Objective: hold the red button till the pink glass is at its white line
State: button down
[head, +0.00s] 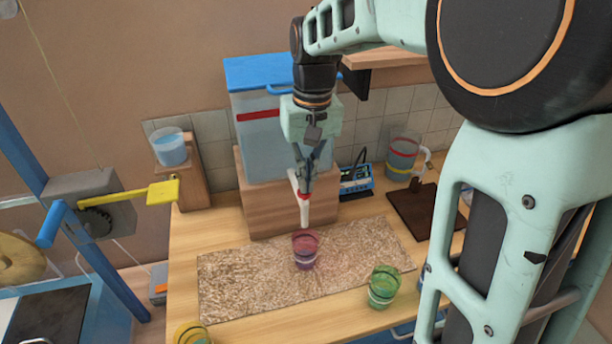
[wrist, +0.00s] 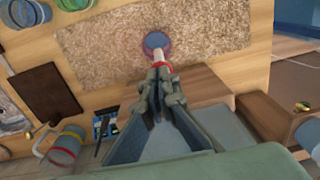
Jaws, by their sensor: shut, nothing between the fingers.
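The pink glass (head: 306,252) stands on the speckled mat, under the white spout (head: 304,212) of the tank's tap. It also shows from above in the wrist view (wrist: 155,42), bluish inside its pink rim. A pale band shows low on its side, but I cannot read the liquid level against it. The red button (head: 303,196) is a red patch on top of the tap, partly hidden by my fingers. My gripper (head: 305,184) is shut and empty, pointing down at the tap. In the wrist view its tips (wrist: 160,73) meet the red part; contact is unclear.
The blue-lidded tank (head: 262,150) stands on a wooden block behind the tap. A green glass (head: 384,285) and a yellow glass (head: 191,334) stand near the front edge. A jug (head: 402,160), a blue device (head: 356,179) and a dark board (head: 425,210) are at right.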

jog(key=shift+f+b, duration=0.65)
jog(key=shift+f, duration=0.25)
jog(key=shift+s+f, duration=0.1)
jog(key=shift+f, duration=0.2)
jog(key=shift+s+f, duration=0.1)
jog(key=shift+f, duration=0.05)
dwell(0.9)
dwell(2.4)
jog(key=shift+r, duration=0.45)
notch_tip(320, 180, up, 14)
jog(key=p, duration=0.2)
jog(key=shift+d+p, duration=0.35)
